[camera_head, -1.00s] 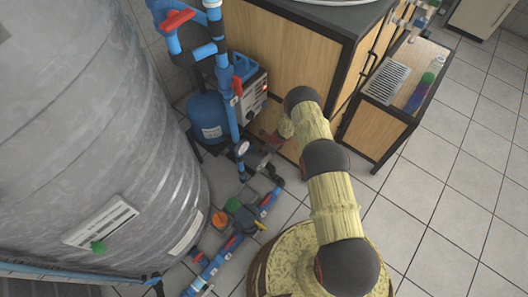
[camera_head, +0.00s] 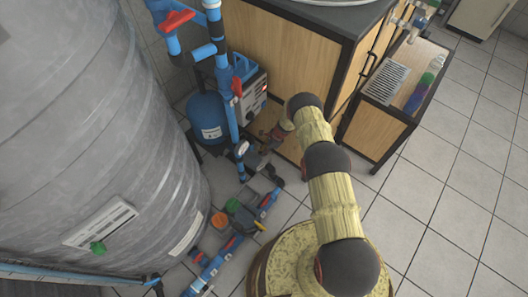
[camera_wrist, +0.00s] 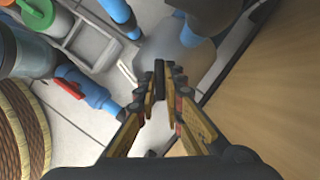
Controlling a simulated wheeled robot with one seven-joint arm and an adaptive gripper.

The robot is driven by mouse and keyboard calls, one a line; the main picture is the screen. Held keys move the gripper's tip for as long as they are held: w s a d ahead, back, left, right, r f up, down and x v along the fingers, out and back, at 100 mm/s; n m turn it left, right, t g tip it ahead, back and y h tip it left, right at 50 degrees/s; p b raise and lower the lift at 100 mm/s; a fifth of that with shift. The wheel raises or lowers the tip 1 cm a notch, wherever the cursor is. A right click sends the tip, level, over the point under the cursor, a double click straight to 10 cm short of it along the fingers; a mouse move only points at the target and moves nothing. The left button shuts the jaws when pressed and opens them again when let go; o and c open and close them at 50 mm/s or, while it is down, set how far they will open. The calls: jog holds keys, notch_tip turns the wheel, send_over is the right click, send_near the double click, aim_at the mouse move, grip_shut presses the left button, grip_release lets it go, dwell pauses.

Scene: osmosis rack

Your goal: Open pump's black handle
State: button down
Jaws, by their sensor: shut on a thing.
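The pump (camera_head: 249,156), a dark grey body, sits low on the floor pipework beside the wooden cabinet in the head view. In the wrist view, a pale grey rounded body (camera_wrist: 180,62) lies beyond my fingers, probably part of the pump. My gripper (camera_wrist: 162,76) is shut on a narrow black piece, the black handle (camera_wrist: 159,84), between the fingertips. In the head view my gripper (camera_head: 268,138) is small beside the pump, and its grip there is too small to make out. How far the handle is turned cannot be told.
A large grey tank (camera_head: 90,140) stands at the left. A blue vessel (camera_head: 208,120) and vertical blue pipes (camera_head: 229,100) rise behind the pump. The wooden cabinet (camera_head: 290,60) is close on the right. Floor pipes with valves (camera_head: 236,236) lie in front.

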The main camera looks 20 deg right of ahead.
jog(key=c, duration=1.9)
grip_release()
notch_tip(320, 180, up, 10)
jog(key=shift+o, duration=0.5)
